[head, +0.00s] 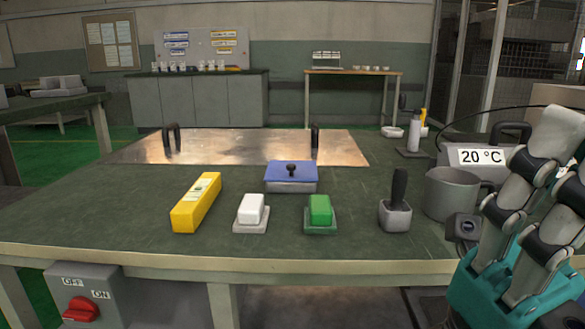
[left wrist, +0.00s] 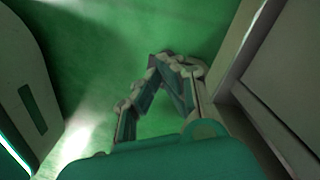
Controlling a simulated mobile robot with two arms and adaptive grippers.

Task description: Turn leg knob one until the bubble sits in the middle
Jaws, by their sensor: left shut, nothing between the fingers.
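A yellow bar (head: 184,216) with a pale label on top, which looks like a spirit level, lies on the dark green bench (head: 110,220), left of the middle. No bubble can be made out on it. I cannot pick out a leg knob in either view. My left gripper (left wrist: 178,62) shows only in the left wrist view. Its fingers meet, with nothing between them, over a green floor. My right gripper (head: 565,165) stands at the right edge of the head view, fingers up and partly cut off, so its opening is unclear.
On the bench are a shiny metal plate (head: 240,147), a blue-lidded box (head: 291,184), white (head: 251,209) and green (head: 320,209) blocks, a black-handled tool (head: 396,215), a grey pot (head: 453,194) and a "20 °C" display (head: 480,157). A red OFF/ON switch (head: 80,308) is below the front edge.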

